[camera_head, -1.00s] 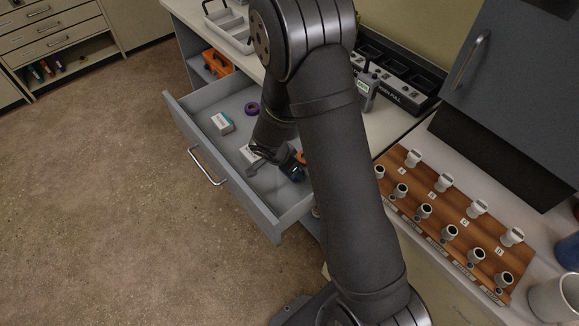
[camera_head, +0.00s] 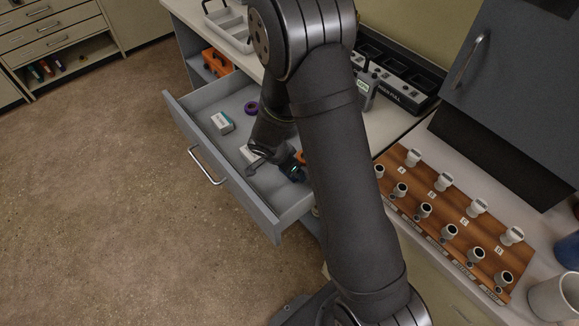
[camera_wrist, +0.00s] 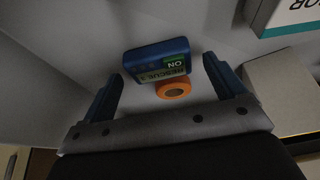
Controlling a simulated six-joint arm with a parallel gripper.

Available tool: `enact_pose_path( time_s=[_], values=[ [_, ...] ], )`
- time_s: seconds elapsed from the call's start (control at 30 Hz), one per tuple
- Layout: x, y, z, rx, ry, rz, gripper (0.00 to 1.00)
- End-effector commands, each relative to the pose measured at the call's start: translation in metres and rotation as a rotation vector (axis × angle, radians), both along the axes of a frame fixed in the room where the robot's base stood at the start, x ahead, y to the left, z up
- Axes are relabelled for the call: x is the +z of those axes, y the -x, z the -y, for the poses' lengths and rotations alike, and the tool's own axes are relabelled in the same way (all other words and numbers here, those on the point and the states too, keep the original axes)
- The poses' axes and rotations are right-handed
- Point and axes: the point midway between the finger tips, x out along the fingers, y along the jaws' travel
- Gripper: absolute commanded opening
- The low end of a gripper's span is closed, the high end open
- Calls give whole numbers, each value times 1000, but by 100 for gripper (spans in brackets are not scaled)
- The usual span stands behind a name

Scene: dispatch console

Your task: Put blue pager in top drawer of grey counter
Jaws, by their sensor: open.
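The blue pager (camera_wrist: 150,60), with a green label, lies on the drawer floor in the wrist view, between my two blue fingertips. My gripper (camera_head: 277,166) is open and low inside the drawer, with a visible gap on each side of the pager. The grey counter's top drawer (camera_head: 215,176) is pulled well out, its bar handle facing the floor at the left. In the head view my arm and gripper hide most of the pager's surroundings, and I cannot make it out clearly there.
An orange ring (camera_wrist: 173,88) lies close beside the pager. A white and teal box (camera_head: 222,122), a purple ring (camera_head: 252,108) and a pale box (camera_head: 249,154) are also in the drawer. A wooden rack of knobs (camera_head: 455,215) stands on the worktop to the right.

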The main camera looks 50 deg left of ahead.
Motion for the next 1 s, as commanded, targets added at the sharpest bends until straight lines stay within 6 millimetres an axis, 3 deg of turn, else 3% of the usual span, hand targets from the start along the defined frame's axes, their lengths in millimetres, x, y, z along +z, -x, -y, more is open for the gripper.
enact_pose_path(
  time_s=[0.4, 0.6, 1.0],
  values=[
    [69, 28, 1, 2, -4, 2, 88],
    [94, 39, 2, 2, -2, 2, 88],
    [105, 44, 2, 1, 0, 1, 88]
  ],
)
